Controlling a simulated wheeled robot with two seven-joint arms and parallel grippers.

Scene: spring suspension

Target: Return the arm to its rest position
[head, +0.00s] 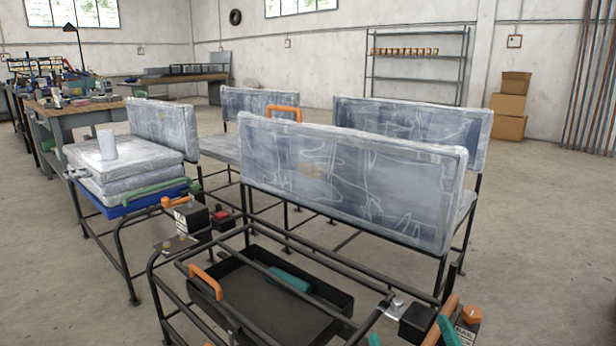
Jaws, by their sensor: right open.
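My right gripper (410,336) shows only at the bottom edge, right of the middle. My left gripper is not in view.
A black metal frame (172,290) with a dark tray (262,308) stands right in front. The tray holds a teal piece (290,279). Worn padded benches (345,180) stand behind it. A white cup (107,145) sits on stacked cushions (130,172). Open floor (550,240) lies right.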

